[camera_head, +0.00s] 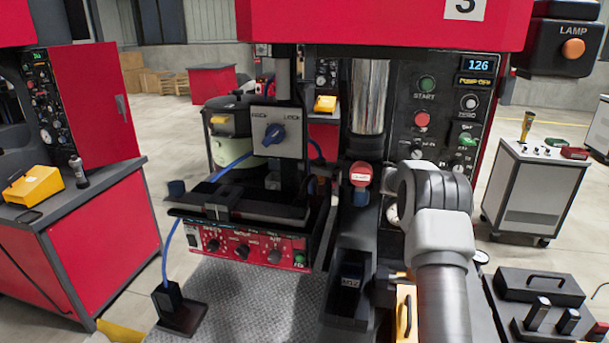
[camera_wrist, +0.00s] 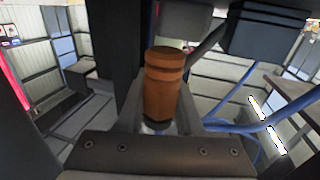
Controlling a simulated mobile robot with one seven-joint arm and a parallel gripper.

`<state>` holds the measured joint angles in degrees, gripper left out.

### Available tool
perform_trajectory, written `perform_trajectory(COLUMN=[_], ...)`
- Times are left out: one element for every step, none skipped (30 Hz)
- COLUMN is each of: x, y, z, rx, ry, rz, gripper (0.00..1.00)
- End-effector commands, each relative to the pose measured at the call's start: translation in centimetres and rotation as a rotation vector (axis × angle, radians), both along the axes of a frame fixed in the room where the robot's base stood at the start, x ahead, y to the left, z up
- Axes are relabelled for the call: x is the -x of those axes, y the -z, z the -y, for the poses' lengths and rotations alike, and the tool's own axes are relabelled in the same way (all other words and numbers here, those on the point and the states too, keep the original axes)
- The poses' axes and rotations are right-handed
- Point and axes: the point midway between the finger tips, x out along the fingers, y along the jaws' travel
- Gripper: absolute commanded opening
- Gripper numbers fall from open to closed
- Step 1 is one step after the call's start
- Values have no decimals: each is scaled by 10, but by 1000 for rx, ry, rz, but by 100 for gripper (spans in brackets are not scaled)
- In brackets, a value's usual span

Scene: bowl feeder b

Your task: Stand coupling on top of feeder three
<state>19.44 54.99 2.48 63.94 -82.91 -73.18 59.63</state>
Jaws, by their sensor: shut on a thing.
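The coupling (camera_wrist: 164,85) is an orange-brown ringed cylinder in the wrist view. My gripper (camera_wrist: 162,112) is shut on it, with a dark finger on each side, and its lower end is partly hidden. A red machine (camera_head: 360,22) marked "3" fills the upper middle of the head view; its top lies outside the frame. In the head view my grey arm rises at the lower right in front of this machine. My gripper and the coupling cannot be made out there.
A control panel (camera_head: 440,110) shows "126" and "PUMP OFF". A red-and-white knob-like part (camera_head: 360,175) stands left of my arm. A lamp box (camera_head: 566,40) hangs at upper right. Blue cables show in the wrist view (camera_wrist: 245,115).

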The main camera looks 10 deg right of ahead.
Motion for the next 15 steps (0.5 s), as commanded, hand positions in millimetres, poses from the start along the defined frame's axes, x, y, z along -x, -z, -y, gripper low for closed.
perform_trajectory(x=[-2, -3, -4, -5, -7, -10, -11, -11, -11, -10, -10, -10, -10, -10, -10], y=[0, 0, 0, 0, 0, 0, 4, 11, 19, 24, 28, 32, 34, 35, 35], z=[-3, -4, -6, -8, -11, -16, -16, -14, -14, -14, -14, -14, -14, -14, -14], rx=[-1, -1, -1, -2, -2, -2, -2, -2, -3, -3, -2, -2, -2, -1, -2], ry=[-1, -1, -2, -2, -2, -2, 0, 1, 1, 1, 1, 1, 1, 0, 0], rz=[1, 1, 1, 1, 1, 1, -1, -3, -4, -4, -3, -1, -1, 0, 1], gripper=[0, 0, 0, 0, 0, 0, 0, 0, 0, 0, 0, 0, 0, 0, 0])
